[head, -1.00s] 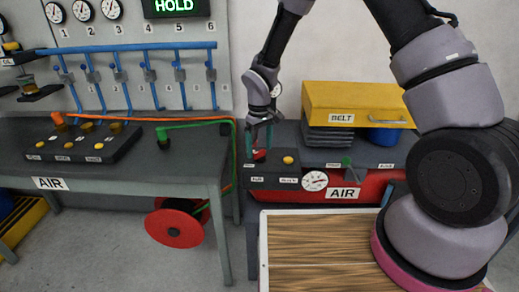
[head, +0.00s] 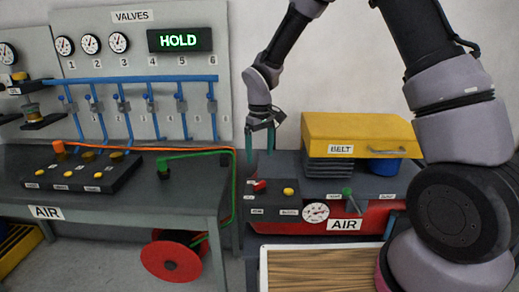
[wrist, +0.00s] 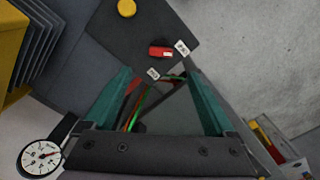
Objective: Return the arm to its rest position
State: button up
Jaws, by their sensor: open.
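My gripper (head: 261,137) hangs from my arm in the upper middle of the head view, fingers pointing down. It is above the small dark control box (head: 273,197) on the red air compressor (head: 375,217), and apart from it. In the wrist view my gripper (wrist: 160,100) shows two teal fingers spread wide with nothing between them. Ahead of the fingertips are the box's red switch (wrist: 160,52) and yellow button (wrist: 127,8).
A yellow BELT box (head: 360,128) stands right of my gripper. A valve panel (head: 140,20) with blue pipes and a HOLD display is at the left, over a grey bench (head: 120,205) with a button block. A pressure gauge (head: 315,213) is on the compressor. Air around the gripper is clear.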

jog(key=s+d+r+m+t, duration=0.1)
jog(key=s+d+r+m, duration=0.15)
jog(key=d+r, duration=0.55)
jog(key=s+d+r+m+t, duration=0.1)
jog(key=d+r+m+t, duration=0.15)
jog(key=d+r, duration=0.6)
jog(key=s+d+r+m+t+y, duration=0.1)
jog(key=s+d+r+m+t, duration=0.1)
jog(key=s+r, duration=0.4)
jog(key=s+d+r+m+t+y, duration=0.1)
jog(key=s+d+r+m, duration=0.4)
jog(key=s, duration=0.5)
jog(key=shift+s+d+r+t, duration=0.2)
jog(key=shift+d+r+t, duration=0.15)
jog(key=shift+d+r, duration=0.3)
